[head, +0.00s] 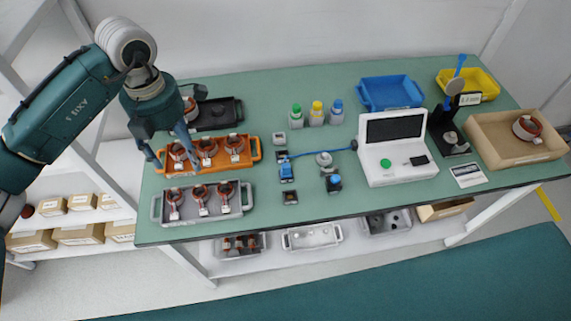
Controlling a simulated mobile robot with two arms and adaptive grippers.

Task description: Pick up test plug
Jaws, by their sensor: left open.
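The test plug cannot be told for certain at this size. A small blue-and-black piece (286,173) stands on the green table near a blue cable (318,153) that runs to the white tester (398,150). Another small dark piece with a blue top (333,183) stands to its right. My left gripper (175,160) is open, with its fingers spread over the orange tray (238,158) at the table's left, well left of both pieces. No held thing shows in it. My right gripper is out of view.
Orange and grey trays (247,206) hold copper-wound stators; a black tray (238,112) lies behind. Several capped bottles (316,113) stand at the middle back. A blue bin (390,92), yellow bin (482,85) and brown box (500,155) are right.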

